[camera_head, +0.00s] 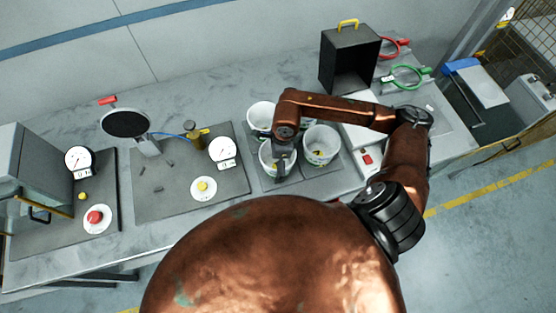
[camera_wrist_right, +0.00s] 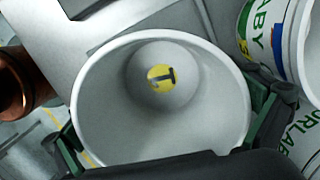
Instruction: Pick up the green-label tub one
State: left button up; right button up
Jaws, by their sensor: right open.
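A white tub (camera_head: 268,163) stands at the front left of the tub group on a dark mat. In the right wrist view this tub (camera_wrist_right: 95,100) is open at the top, with a yellow disc with a dark mark on its inner floor. Its outer label is hidden there. My right gripper (camera_head: 284,158) is over this tub, open, with its fingers (camera_wrist_right: 165,125) on either side of the rim. I cannot tell whether they touch it. A second tub (camera_head: 320,147) stands to the right; green lettering shows on a neighbouring tub (camera_wrist_right: 265,30). My left gripper is out of view.
A third tub (camera_head: 260,115) stands behind, close to my arm. A dark open box (camera_head: 348,60) with a yellow handle stands at the back. Gauges, a round black plate (camera_head: 126,123) and buttons occupy the left of the bench.

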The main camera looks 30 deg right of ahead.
jog(key=shift+c, duration=0.7)
jog(key=c, duration=0.7)
jog(key=shift+r, duration=0.1)
